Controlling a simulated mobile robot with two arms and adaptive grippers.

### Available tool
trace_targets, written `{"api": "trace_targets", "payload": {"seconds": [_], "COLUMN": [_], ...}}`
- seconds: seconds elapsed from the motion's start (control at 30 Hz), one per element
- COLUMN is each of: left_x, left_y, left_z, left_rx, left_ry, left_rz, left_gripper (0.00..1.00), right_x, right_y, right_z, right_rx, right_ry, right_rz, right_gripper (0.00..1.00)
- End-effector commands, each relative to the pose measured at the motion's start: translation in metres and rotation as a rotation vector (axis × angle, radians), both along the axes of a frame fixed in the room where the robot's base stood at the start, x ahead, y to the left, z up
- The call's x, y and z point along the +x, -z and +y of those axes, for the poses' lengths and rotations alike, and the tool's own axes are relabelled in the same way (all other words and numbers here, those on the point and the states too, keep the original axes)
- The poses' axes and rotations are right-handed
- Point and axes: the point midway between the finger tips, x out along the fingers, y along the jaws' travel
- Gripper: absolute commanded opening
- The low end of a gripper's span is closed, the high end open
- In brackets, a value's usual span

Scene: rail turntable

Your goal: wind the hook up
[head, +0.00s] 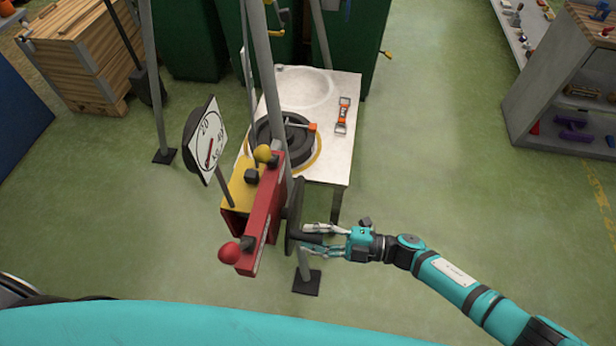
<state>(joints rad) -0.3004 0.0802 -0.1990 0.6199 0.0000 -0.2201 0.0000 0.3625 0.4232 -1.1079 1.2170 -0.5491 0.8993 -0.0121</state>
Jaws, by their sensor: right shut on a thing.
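A winch with a yellow body (238,193) and a long red lever (262,215) with a red knob is mounted on the grey frame. A dark crank (293,212) sits on its right side. My right gripper (307,240) reaches in from the right, its fingers above and below the dark crank handle, shut on it. The grip is partly hidden by the fingers. I cannot make out the hook in this view. My left gripper is not in view.
A dial gauge (208,146) hangs left of the winch. Behind stands a white table (335,160) with a black wheel-like part (270,146) and an orange-grey tool (343,115). Grey frame legs (305,270) stand close to my gripper. A wooden crate (80,55) is back left; floor at right is clear.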

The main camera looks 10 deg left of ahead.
Motion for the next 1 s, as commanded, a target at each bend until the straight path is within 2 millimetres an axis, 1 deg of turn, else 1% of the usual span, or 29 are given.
{"api": "trace_targets", "payload": {"seconds": [0.03, 0.47, 0.8, 1.0], "left_x": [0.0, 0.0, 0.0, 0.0], "left_y": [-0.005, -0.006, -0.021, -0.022], "left_z": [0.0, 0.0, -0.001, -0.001], "left_rx": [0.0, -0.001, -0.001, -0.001], "left_ry": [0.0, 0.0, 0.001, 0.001], "left_rz": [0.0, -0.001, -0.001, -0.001], "left_gripper": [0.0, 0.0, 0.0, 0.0], "right_x": [0.006, 0.008, 0.024, 0.028], "right_y": [-0.01, -0.011, -0.026, -0.028], "right_z": [0.001, 0.001, 0.001, 0.0], "right_rx": [0.01, 0.01, 0.01, 0.009], "right_ry": [0.006, 0.006, 0.005, 0.006], "right_rz": [0.016, 0.055, 0.298, 0.358], "right_gripper": [0.0, 0.0, 0.0, 0.0]}}
